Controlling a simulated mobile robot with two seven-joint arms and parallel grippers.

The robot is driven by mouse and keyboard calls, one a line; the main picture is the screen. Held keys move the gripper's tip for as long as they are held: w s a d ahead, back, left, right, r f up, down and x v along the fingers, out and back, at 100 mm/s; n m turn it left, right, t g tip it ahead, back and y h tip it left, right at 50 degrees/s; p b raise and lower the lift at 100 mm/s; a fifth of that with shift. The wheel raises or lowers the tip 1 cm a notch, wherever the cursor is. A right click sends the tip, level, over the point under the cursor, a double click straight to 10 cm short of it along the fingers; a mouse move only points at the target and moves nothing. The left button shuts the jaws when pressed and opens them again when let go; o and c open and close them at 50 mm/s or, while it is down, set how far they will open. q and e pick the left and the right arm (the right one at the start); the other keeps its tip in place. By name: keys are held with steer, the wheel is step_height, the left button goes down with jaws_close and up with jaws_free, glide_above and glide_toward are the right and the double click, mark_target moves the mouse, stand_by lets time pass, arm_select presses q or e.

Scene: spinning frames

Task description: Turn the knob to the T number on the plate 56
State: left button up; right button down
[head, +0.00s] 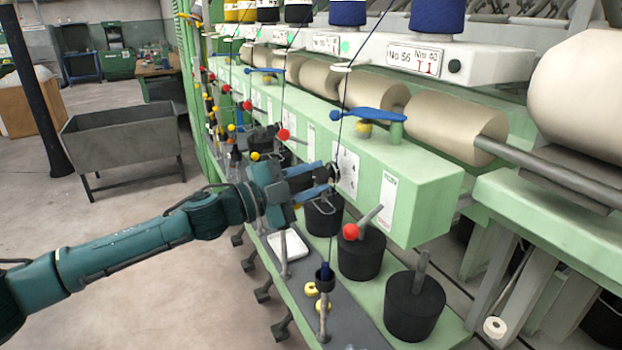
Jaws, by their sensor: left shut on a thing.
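The white plate (414,58) marked "No 56" sits at the upper right on the white rail, with "Nm 60" and a red "T1" on it. A pale dial plate (348,172) is on the front of the green box (410,182); its marks are too small to read. My left gripper (331,178) reaches in from the left to the dial, its blue fingers shut on the small dark knob (335,173) there. The fingers hide much of the knob, and I cannot tell its setting. My right gripper is not in view.
A lever with a red ball (351,232) stands just below right of the gripper. Black cylinders (414,305) stand on the lower green shelf. A blue lever (370,114) is above the box. A grey bin (122,136) stands left; the floor before it is free.

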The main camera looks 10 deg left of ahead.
arm_select(q)
steer(key=o, duration=1)
steer(key=b+v, duration=0.3)
steer(key=v, duration=1)
steer(key=shift+s, duration=0.1)
